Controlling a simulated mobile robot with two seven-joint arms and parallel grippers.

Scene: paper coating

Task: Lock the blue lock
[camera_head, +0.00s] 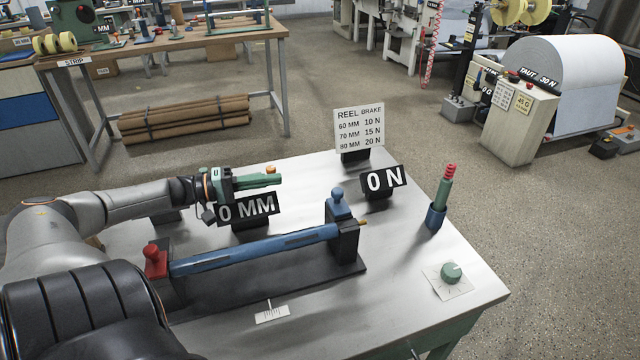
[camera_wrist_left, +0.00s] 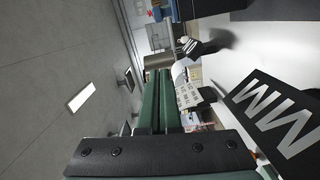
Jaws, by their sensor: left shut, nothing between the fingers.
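The blue lock (camera_head: 337,203) is a blue knob on top of the black upright at the right end of the fixture. A long blue shaft (camera_head: 255,249) lies across the fixture, from the upright by the red lock (camera_head: 155,261) on the left to the upright under the blue lock. My left gripper (camera_head: 272,180) has green fingers and is shut and empty. It is above and behind the 0 MM sign, to the left of the blue lock and apart from it. Its closed fingers (camera_wrist_left: 160,105) fill the middle of the left wrist view. My right gripper is not visible.
The 0 MM sign (camera_head: 247,210) is close under my left gripper. The 0 N sign (camera_head: 385,180) and reel brake sign (camera_head: 360,129) stand behind the blue lock.

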